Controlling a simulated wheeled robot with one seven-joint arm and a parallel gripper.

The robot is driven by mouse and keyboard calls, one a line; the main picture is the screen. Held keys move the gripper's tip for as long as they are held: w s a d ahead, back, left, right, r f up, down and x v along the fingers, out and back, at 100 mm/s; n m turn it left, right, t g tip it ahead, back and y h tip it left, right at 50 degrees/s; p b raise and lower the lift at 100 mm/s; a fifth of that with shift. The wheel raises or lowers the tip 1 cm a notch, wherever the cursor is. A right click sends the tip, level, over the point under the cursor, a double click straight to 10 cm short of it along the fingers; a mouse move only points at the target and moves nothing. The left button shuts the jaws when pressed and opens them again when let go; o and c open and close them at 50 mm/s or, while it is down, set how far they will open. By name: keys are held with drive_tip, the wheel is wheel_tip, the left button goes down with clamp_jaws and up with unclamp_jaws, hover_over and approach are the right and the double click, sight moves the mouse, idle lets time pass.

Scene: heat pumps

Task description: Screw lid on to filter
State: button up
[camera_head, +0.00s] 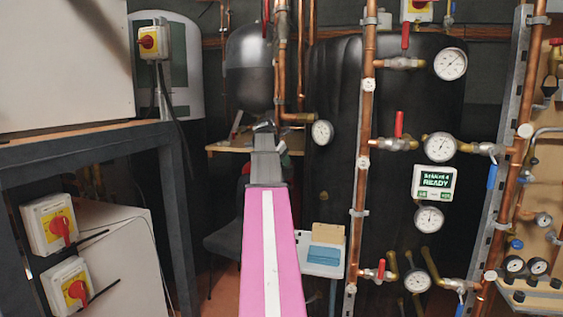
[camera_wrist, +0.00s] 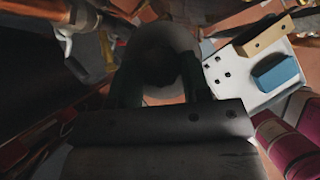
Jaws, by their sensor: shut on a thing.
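My gripper (camera_head: 265,128) is in the middle of the head view, at the far end of my outstretched arm. In the wrist view, the two dark fingers of my gripper (camera_wrist: 162,82) are shut on a round, dark grey piece, apparently the lid (camera_wrist: 165,42). Its lower part is in deep shadow between the fingers. In the head view the lid is too small and too hidden by my gripper to make out. I cannot pick out the filter with certainty in either view.
Copper pipes (camera_head: 367,150) with valves and gauges stand to the right, before a black tank (camera_head: 335,90). A dark frame (camera_head: 80,150) stands left. A white table (camera_head: 322,268) below carries a blue block (camera_wrist: 277,73) and a wooden block (camera_wrist: 265,38).

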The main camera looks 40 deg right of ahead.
drive_tip(key=shift+f, duration=2.2)
idle(2.0)
drive_tip(key=shift+w+d+m+g, duration=0.1)
drive_tip(key=shift+w+m+g, duration=0.15)
drive_tip(key=shift+m+g, duration=0.6)
drive_tip(key=shift+s+m, duration=0.1)
drive_tip(key=shift+m, duration=0.85)
drive_tip(key=shift+g, duration=0.25)
drive_tip(key=shift+w+r+m+g, duration=0.15)
drive_tip(key=shift+m+g, duration=0.1)
drive_tip(key=shift+m, duration=0.25)
drive_tip(key=shift+w+f+m+g, duration=0.15)
drive_tip(key=shift+m+g, duration=0.1)
drive_tip(key=shift+m, duration=0.25)
drive_tip(key=shift+s+m+g+y, duration=0.1)
drive_tip(key=shift+m+g+y, duration=0.25)
drive_tip(key=shift+m, duration=0.35)
